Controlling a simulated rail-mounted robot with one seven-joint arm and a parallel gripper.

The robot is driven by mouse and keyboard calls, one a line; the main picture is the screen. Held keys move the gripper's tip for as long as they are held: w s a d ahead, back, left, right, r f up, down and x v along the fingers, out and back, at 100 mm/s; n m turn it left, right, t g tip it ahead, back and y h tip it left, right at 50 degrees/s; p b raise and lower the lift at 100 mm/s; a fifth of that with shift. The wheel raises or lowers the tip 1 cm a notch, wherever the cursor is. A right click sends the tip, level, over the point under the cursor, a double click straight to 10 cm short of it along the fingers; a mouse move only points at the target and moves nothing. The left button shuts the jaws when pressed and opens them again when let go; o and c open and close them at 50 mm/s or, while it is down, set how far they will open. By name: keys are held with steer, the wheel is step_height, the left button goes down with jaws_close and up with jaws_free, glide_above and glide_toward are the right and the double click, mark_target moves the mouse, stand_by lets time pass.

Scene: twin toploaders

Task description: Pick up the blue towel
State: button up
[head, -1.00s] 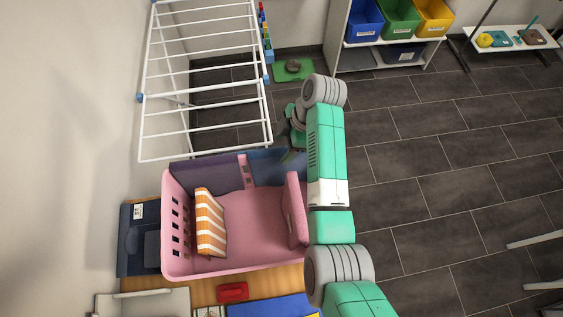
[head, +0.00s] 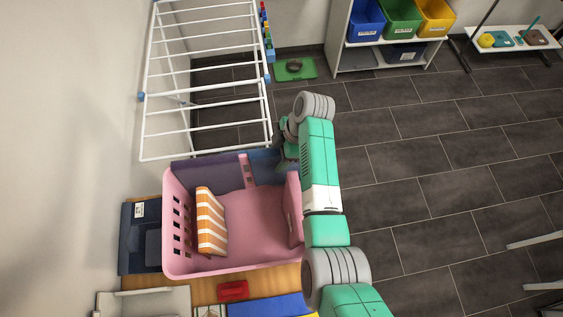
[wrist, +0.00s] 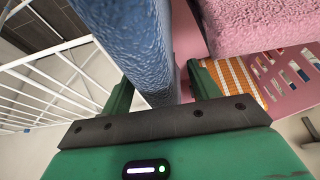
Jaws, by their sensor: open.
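The blue towel (head: 263,158) hangs over the far rim of the pink basket in the head view, partly hidden by my arm. In the wrist view the blue towel (wrist: 140,45) fills the middle and runs down between my fingers. My gripper (wrist: 160,85) is open, with one green finger on each side of the towel; I cannot tell whether either touches it. In the head view my gripper (head: 287,150) is at the basket's far right corner, mostly hidden behind my wrist.
The pink basket (head: 255,258) holds an orange-striped towel (head: 210,222). A pink towel (head: 292,205) hangs on its right side, close to my gripper. A purple towel (head: 208,172) hangs beside the blue one. A white drying rack (head: 205,110) stands beyond.

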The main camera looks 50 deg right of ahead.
jaws_close()
stand_by(0.3)
